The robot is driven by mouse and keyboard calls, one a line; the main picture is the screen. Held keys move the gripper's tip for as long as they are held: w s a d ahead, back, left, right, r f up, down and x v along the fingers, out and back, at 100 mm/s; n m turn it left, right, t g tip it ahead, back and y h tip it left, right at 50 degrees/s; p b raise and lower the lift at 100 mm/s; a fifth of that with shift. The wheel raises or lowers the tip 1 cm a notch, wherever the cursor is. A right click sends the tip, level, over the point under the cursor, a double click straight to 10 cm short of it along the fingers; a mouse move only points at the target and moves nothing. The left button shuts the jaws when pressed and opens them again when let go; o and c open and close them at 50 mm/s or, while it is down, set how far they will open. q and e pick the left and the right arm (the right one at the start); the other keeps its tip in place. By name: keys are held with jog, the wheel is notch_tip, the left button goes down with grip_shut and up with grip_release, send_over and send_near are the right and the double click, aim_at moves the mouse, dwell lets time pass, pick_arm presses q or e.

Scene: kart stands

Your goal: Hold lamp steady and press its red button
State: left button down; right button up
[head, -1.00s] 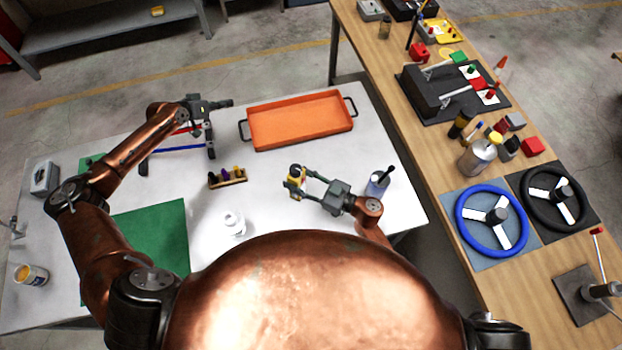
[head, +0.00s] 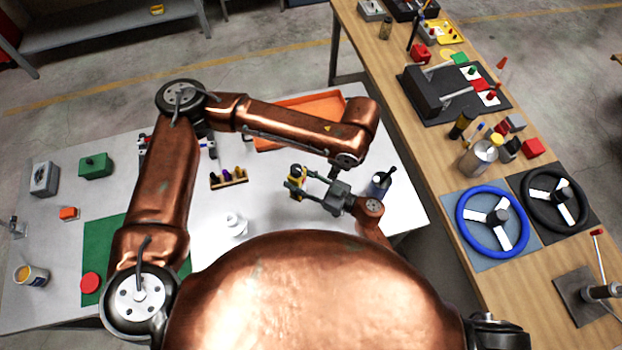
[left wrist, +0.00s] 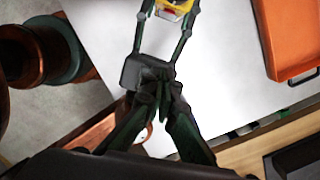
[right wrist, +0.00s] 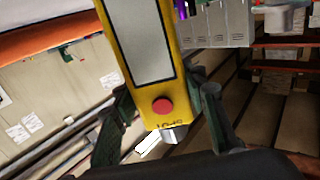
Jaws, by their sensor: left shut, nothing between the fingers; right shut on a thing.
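The lamp (head: 297,184) is yellow and sits between the fingers of my right gripper (head: 300,187) above the white table. In the right wrist view the lamp (right wrist: 148,50) shows a pale panel and, below it, a round red button (right wrist: 162,106); my right gripper's fingers stand on either side. My left gripper (head: 334,177) is shut and empty, to the right of the lamp, above my right gripper's palm. In the left wrist view its closed fingertips (left wrist: 160,92) overlap my right gripper's palm, and the lamp (left wrist: 172,8) is at the top edge.
An orange tray (head: 268,143) lies behind my left forearm. A cup (head: 378,186) stands right of my grippers. A small rack (head: 229,181) and a white object (head: 236,224) stand to the left. A wooden bench (head: 440,187) with steering wheels runs along the right.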

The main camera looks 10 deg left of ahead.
jog(key=shift+d, duration=0.35)
jog(key=shift+w+d+r, duration=0.1)
jog(key=shift+d, duration=0.55)
jog(key=shift+a, duration=0.65)
jog(key=shift+d, duration=0.25)
jog(key=shift+a, duration=0.1)
pick_arm(q)
jog(key=w+a+f+y, duration=0.1)
jog(key=a+f, duration=0.4)
jog(key=f, duration=0.4)
jog(key=shift+w+a+m+t, duration=0.25)
jog(key=shift+w+m+t, duration=0.05)
jog(key=shift+m, duration=0.1)
jog(key=shift+f, duration=0.1)
